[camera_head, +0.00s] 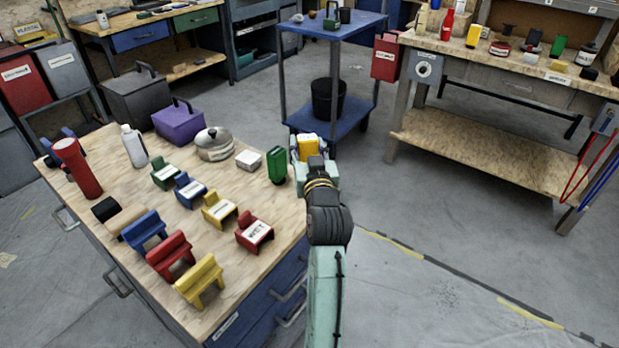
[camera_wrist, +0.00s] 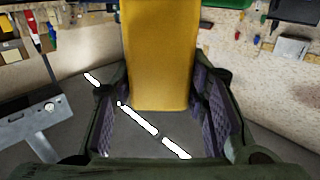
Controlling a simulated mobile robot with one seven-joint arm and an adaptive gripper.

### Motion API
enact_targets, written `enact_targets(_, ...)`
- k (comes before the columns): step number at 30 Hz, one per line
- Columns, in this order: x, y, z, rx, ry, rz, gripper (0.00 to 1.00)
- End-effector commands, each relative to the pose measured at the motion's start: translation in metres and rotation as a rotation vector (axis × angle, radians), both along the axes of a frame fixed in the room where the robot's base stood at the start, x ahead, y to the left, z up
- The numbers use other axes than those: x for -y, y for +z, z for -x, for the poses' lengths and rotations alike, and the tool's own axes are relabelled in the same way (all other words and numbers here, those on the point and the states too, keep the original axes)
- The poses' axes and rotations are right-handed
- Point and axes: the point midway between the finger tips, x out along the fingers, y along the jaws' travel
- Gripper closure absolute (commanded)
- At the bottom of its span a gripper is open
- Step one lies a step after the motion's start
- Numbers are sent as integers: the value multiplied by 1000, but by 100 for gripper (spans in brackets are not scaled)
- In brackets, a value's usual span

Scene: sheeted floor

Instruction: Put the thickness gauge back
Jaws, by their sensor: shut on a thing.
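My gripper (camera_head: 309,152) is beyond the far right edge of the near wooden workbench (camera_head: 225,275). It is shut on a yellow, block-like thing (camera_head: 309,143), which looks like the thickness gauge, though no label shows. In the wrist view the yellow thing (camera_wrist: 160,50) stands between the two dark finger pads, with its upper end cut off by the picture edge. The gripper (camera_wrist: 158,95) has pads on both its sides. A green canister-like thing (camera_head: 277,165) stands on the bench just left of my gripper.
The near bench holds small labelled stands (camera_head: 220,210), a pot (camera_head: 214,144), a purple box (camera_head: 179,122) and a red flashlight-like thing (camera_head: 77,168). A blue cart (camera_head: 345,24) stands behind my gripper. The right workbench (camera_head: 430,45) bears several items. Open floor (camera_head: 420,225) lies right.

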Motion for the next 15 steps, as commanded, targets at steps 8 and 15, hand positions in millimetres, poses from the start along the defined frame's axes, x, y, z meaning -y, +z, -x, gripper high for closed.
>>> enact_targets(8, 0, -39, 0, -1, 1, 0, 92)
enact_targets(15, 0, -71, 0, -2, -1, 0, 92)
